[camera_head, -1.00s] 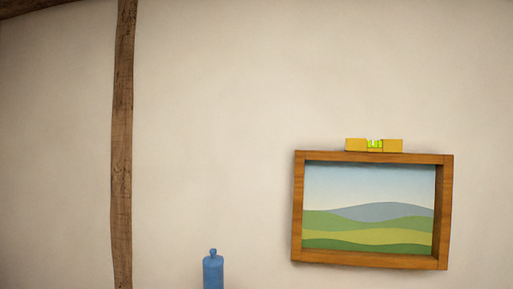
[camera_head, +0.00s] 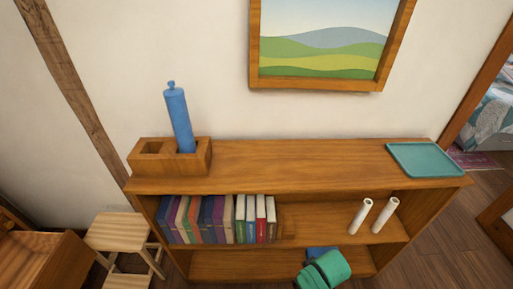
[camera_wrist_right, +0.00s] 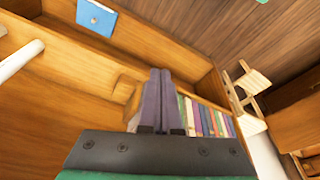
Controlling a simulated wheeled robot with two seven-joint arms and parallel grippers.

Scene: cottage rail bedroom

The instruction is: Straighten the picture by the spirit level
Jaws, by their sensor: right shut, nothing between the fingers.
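The wood-framed landscape picture (camera_head: 320,84) hangs on the wall at the top of the head view, its upper part cut off. Its bottom edge dips slightly to the right. The yellow spirit level is out of view now; a second ago it showed on top of the frame. My right gripper (camera_wrist_right: 160,78) is shut and empty in the right wrist view, its dark fingers together in front of the shelf. It is well below the picture. A green part of my right arm shows low in the head view. My left gripper is not in view.
A wooden bookshelf (camera_head: 290,164) stands below the picture. On its top are a holder (camera_head: 142,165) with a blue bottle-like object (camera_head: 178,118) and a teal tray (camera_head: 425,159). Books (camera_head: 215,219) and two white cylinders (camera_head: 383,215) occupy the shelf. A stool (camera_head: 115,233) stands left.

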